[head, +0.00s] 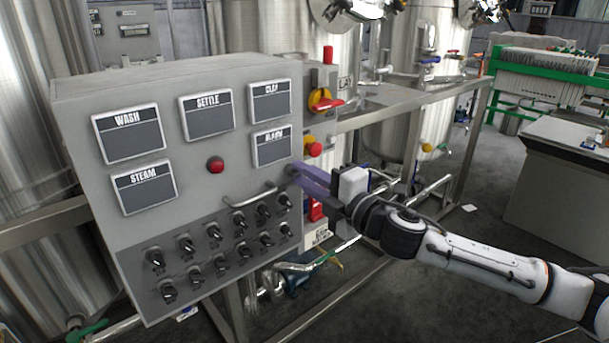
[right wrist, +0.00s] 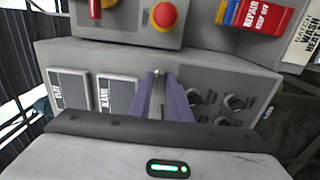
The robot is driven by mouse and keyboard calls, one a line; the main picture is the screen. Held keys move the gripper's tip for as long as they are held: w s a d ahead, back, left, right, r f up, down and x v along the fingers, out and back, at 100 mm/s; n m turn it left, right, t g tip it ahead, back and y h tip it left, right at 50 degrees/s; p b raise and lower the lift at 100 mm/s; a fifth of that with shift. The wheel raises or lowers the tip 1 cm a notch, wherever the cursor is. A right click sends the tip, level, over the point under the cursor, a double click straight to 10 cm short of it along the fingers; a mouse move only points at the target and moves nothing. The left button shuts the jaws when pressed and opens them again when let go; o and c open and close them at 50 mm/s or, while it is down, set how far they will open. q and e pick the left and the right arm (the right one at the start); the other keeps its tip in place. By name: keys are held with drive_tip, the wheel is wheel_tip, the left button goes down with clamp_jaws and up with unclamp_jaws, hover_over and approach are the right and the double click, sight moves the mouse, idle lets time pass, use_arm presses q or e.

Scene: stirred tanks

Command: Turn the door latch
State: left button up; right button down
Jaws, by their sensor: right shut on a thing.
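The grey control cabinet (head: 90,95) has a front door with labelled plates, a red button, a bar handle (head: 251,196) and several black knobs. The small door latch (head: 289,169) is at the door's right edge, largely hidden by my fingers in the head view. My right gripper (head: 298,173) reaches it from the right, with purple fingers shut on it. In the right wrist view, the latch (right wrist: 158,75) shows as a small dark metal piece between the fingertips of the gripper (right wrist: 160,82). The door looks closed. My left gripper is not in view.
A metal frame (head: 420,97) and steel tanks stand behind. The floor at right is mostly clear before a grey desk (head: 555,170).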

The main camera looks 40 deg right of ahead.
idle(0.4)
drive_tip(key=c, duration=1.9)
unclamp_jaws()
drive_tip(key=shift+o, duration=0.2)
drive_tip(key=shift+s, duration=0.1)
drive_tip(key=s, duration=1)
drive_tip(key=shift+d, duration=0.45)
